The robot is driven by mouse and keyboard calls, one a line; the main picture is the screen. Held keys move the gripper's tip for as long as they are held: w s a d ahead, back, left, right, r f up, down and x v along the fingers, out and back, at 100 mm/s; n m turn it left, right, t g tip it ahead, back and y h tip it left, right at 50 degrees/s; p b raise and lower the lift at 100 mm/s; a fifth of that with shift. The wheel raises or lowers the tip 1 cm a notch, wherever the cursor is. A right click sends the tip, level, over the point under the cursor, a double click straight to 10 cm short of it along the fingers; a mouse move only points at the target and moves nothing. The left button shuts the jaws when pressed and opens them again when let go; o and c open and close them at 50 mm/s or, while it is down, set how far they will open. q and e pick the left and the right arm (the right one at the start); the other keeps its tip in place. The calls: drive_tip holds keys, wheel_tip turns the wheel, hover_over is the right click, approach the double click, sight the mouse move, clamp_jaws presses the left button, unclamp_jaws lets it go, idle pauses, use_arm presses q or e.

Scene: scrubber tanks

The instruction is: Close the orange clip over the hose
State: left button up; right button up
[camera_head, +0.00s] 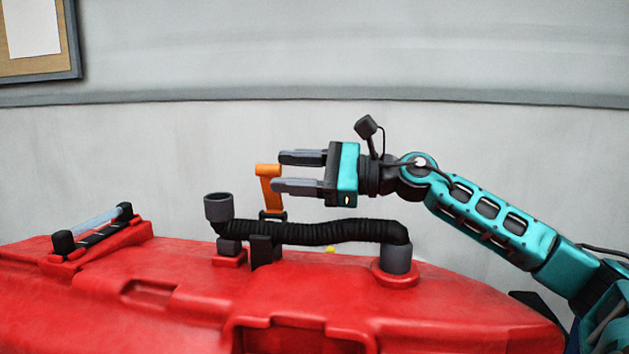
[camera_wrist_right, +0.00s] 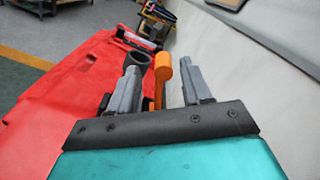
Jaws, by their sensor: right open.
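The orange clip (camera_head: 268,188) stands raised above the black corrugated hose (camera_head: 330,232), hinged at a dark mount behind it. The hose runs from a grey upright cup fitting (camera_head: 218,208) to a grey elbow on a red collar (camera_head: 397,258). My right gripper (camera_head: 278,172) is open, its fingers pointing left at the level of the clip's upper part. In the right wrist view the clip (camera_wrist_right: 162,75) appears between the two open fingers (camera_wrist_right: 160,85); I cannot tell whether they touch it. The left gripper is out of view.
The red scrubber tank (camera_head: 180,310) fills the lower picture, with a recess at its front. A clear tube with black ends (camera_head: 95,230) sits on its left. A small yellow piece (camera_head: 330,249) lies behind the hose. A grey wall (camera_head: 120,160) stands behind; the space above the tank is free.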

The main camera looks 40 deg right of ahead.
drive_tip(key=shift+b+v, duration=0.45)
drive_tip(key=shift+v, duration=1.45)
drive_tip(key=shift+s, duration=0.1)
